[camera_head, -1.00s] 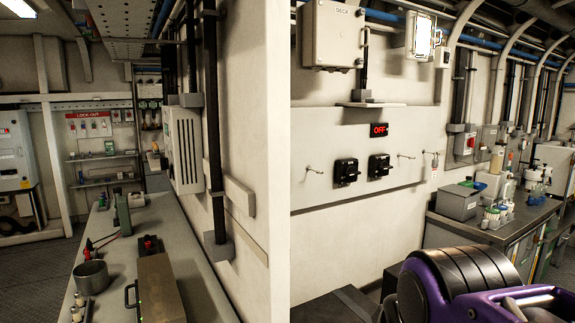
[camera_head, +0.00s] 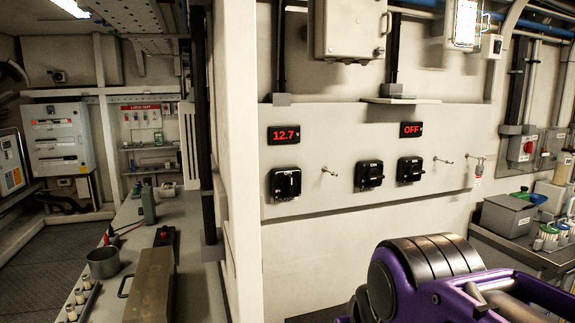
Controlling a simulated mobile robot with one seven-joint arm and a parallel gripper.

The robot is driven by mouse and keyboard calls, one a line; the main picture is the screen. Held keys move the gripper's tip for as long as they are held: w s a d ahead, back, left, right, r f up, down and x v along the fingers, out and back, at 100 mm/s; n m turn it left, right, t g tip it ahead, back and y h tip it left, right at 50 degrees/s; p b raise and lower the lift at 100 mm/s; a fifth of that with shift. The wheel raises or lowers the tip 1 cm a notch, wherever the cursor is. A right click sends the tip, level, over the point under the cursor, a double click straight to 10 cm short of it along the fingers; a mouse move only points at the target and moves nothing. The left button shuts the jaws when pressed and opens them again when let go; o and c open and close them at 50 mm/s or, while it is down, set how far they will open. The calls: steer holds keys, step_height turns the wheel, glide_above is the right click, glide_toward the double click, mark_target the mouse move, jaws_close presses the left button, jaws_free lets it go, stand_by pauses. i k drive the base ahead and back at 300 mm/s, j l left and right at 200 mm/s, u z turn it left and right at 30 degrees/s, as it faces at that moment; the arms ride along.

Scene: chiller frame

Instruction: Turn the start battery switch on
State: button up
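Three black rotary battery switches sit on a pale wall panel (camera_head: 330,195). The left switch (camera_head: 285,184) is under a red display reading 12.7 (camera_head: 284,134), and its handle looks upright. The middle switch (camera_head: 368,175) and the right switch (camera_head: 410,169) have handles that look level. A display reading OFF (camera_head: 411,129) is above the right switch. Labels are too small to read, so I cannot tell which is the start battery switch. My purple and black arm shows at the lower right, in front of and below the panel. My gripper's fingertips are not in view.
Metal hooks (camera_head: 329,171) stick out between and beside the switches. A shelf (camera_head: 401,101) and a grey box (camera_head: 350,32) are above. A wall edge (camera_head: 238,160) stands left of the panel. A bench (camera_head: 515,250) with a grey bin (camera_head: 508,214) is at right.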

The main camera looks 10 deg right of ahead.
mark_target(414, 171)
steer(key=i+l+u, duration=0.1)
steer(key=l, duration=0.45)
steer(key=i+l+u, duration=0.1)
steer(key=l, duration=0.45)
steer(key=i+l+u, duration=0.1)
steer(key=l, duration=0.45)
